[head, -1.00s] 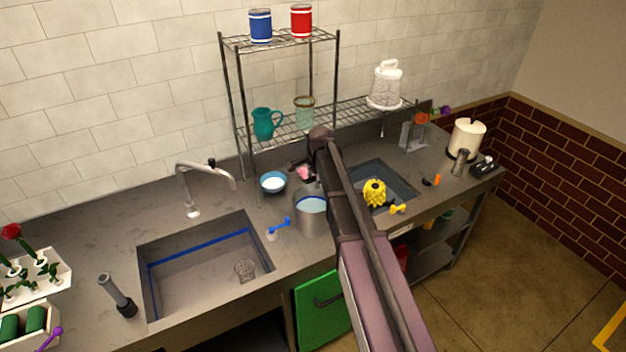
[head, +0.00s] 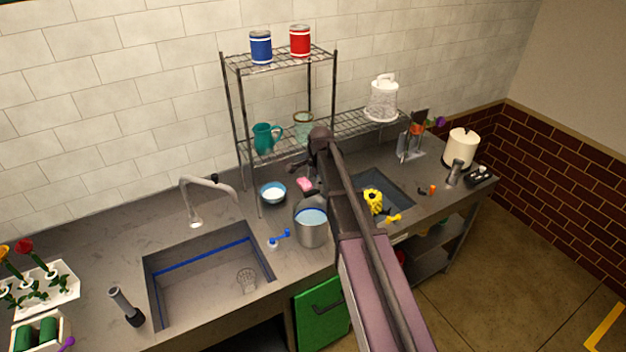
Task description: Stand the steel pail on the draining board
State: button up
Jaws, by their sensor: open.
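The steel pail (head: 311,233) stands upright on the grey counter, between the large sink and my arm. Its inside looks light blue, and my arm partly covers its right side. My gripper (head: 300,168) is open, above the counter behind the pail and close to a pink item (head: 305,184). It is apart from the pail, and its fingers are small and dark in this view. No draining board can be told apart for certain from the rest of the counter.
The large sink (head: 205,292) with a tap (head: 196,205) lies left. A blue bowl (head: 273,192), a blue tool (head: 280,238) and a wire rack (head: 240,110) are near the pail.

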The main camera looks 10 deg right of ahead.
jog(key=shift+s+d+r+p, duration=0.1)
jog(key=shift+s+r+p, duration=0.1)
jog(key=shift+r+p, duration=0.85)
jog(key=shift+s+d+r+p, duration=0.1)
jog(key=shift+s+r+p, duration=0.1)
jog(key=shift+r+p, duration=0.85)
jog(key=shift+r, duration=0.2)
jog(key=shift+s, duration=0.1)
jog(key=s+n+g, duration=0.2)
jog(key=s+n, duration=1.2)
jog(key=s, duration=1.2)
jog(key=shift+s+a+f+h, duration=0.2)
jog(key=shift+s+a+h, duration=0.1)
jog(key=shift+s, duration=0.05)
jog(key=shift+f+b, duration=0.1)
jog(key=shift+b, duration=0.2)
notch_tip(320, 180, down, 21)
jog(key=b, duration=2)
jog(key=shift+b, duration=0.35)
jog(key=shift+r, duration=0.2)
